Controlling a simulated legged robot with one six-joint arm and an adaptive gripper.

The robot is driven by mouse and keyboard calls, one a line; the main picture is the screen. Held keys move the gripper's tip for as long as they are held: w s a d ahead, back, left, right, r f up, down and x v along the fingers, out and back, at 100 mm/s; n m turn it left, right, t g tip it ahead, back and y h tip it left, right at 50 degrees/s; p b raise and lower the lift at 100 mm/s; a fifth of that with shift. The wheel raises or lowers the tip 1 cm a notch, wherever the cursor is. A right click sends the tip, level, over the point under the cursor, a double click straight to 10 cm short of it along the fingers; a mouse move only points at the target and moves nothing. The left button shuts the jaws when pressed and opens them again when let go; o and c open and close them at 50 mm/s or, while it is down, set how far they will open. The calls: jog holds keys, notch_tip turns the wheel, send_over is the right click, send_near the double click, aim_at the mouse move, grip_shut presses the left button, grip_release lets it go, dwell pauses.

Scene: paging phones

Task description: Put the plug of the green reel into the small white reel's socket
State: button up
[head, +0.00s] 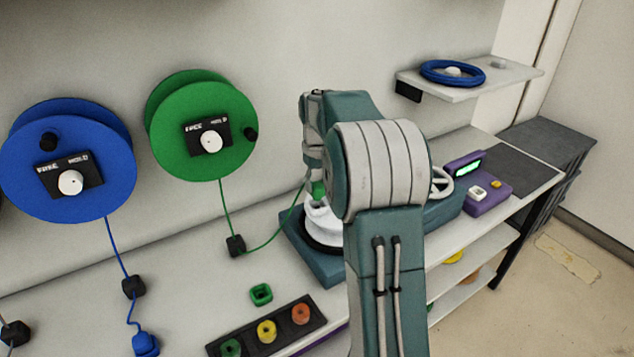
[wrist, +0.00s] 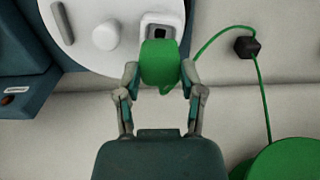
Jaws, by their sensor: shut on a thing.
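The green reel (head: 200,130) hangs on the wall left of my arm. Its green cord runs down through a black block (head: 235,246) and up to my gripper. In the wrist view my gripper (wrist: 160,85) is shut on the green plug (wrist: 160,62). The plug's far end is at the white socket (wrist: 163,22) on the edge of the small white reel (wrist: 85,28); the plug overlaps the socket's near part, so I cannot tell how deep it sits. In the head view the white reel (head: 322,222) is partly hidden behind my arm, on a teal base.
A blue reel (head: 68,160) hangs at left, its blue plug (head: 145,344) on the bench. A green ring-like piece (head: 261,294) and a dark tray (head: 232,335) with coloured pieces lie in front. A purple device (head: 480,192) stands at right, below a shelf (head: 480,80).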

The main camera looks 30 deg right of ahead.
jog(key=shift+f, duration=1.3)
dwell(0.5)
jog(key=o, duration=1.1)
jog(key=shift+c, duration=0.2)
jog(key=shift+o, duration=0.6)
jog(key=shift+r, duration=4.5)
